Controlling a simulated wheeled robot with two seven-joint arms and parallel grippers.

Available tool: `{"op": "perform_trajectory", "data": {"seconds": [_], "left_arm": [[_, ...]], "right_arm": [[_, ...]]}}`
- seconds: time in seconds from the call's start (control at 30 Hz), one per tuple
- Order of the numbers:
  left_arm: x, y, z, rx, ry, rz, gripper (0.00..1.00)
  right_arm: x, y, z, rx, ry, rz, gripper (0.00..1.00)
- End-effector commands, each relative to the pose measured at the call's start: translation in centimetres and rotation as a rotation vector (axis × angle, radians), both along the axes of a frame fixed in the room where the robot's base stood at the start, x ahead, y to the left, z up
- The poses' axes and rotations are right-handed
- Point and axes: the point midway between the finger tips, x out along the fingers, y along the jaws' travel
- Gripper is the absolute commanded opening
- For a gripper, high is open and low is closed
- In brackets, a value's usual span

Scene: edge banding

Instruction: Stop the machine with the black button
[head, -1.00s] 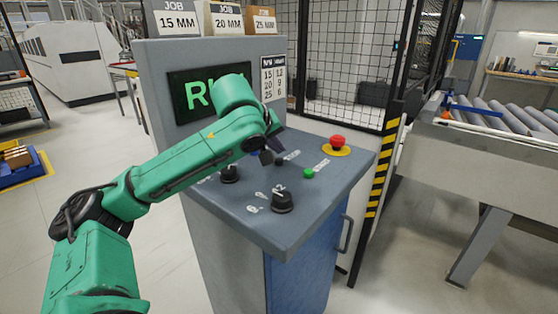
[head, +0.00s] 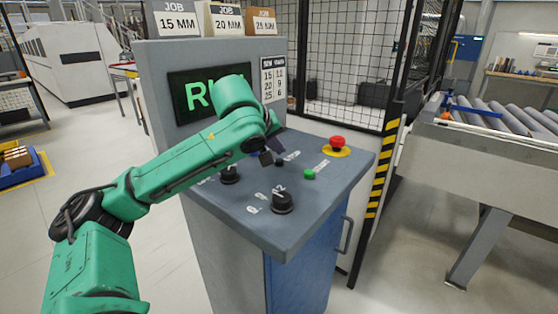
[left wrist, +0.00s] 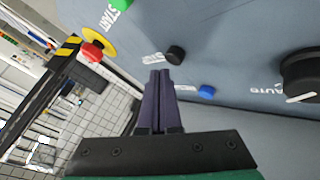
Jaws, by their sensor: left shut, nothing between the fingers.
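The black button (head: 280,162) stands on the sloped grey control panel, beside the STOP label (head: 291,155). It also shows in the left wrist view (left wrist: 175,55), just past my fingertips. My left gripper (head: 266,158) is shut and empty, its fingers pointing down at the panel close to the black button. In the left wrist view its fingertips (left wrist: 160,73) appear next to the button; whether they touch it I cannot tell. The screen (head: 196,97) shows green letters starting "RU", the rest hidden by my arm. My right gripper is not in view.
A green button (head: 309,174), a red emergency button (head: 338,142) on yellow, and black knobs (head: 282,202) share the panel. A blue button (left wrist: 207,92) lies near my fingers in the left wrist view. A mesh fence (head: 340,70) stands behind the panel.

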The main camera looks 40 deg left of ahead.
Motion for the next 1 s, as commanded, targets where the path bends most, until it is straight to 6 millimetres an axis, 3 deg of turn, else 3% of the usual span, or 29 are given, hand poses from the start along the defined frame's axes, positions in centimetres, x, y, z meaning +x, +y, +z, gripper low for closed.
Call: {"op": "perform_trajectory", "data": {"seconds": [1.0], "left_arm": [[0.0, -0.01, -0.85, 0.0, 0.0, 0.0, 0.0]], "right_arm": [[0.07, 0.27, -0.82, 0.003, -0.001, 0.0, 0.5]]}}
